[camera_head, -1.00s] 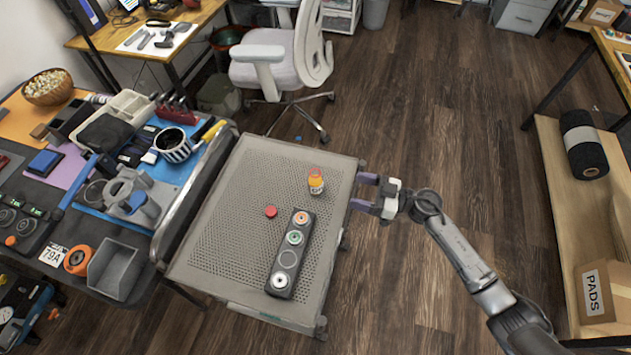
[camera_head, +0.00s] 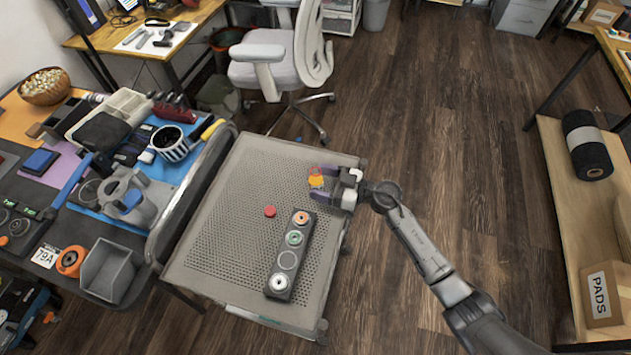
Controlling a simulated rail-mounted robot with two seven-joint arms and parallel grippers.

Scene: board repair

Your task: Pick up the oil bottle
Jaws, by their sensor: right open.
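The oil bottle (camera_head: 316,180) is a small orange-yellow bottle, upright near the far right part of the perforated grey cart top. My right gripper (camera_head: 318,184) is open, with its purple fingers reaching in from the right at the bottle. One finger is at the bottle's far side and the other at its near side, and they partly cover it. Whether the fingers touch it cannot be told. My left gripper is not in view.
On the cart (camera_head: 218,225) lie a red cap (camera_head: 269,211) and a dark long board (camera_head: 288,255) with several round sockets. A cluttered workbench stands to the left, with a striped cup (camera_head: 172,143). An office chair (camera_head: 280,62) stands behind the cart.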

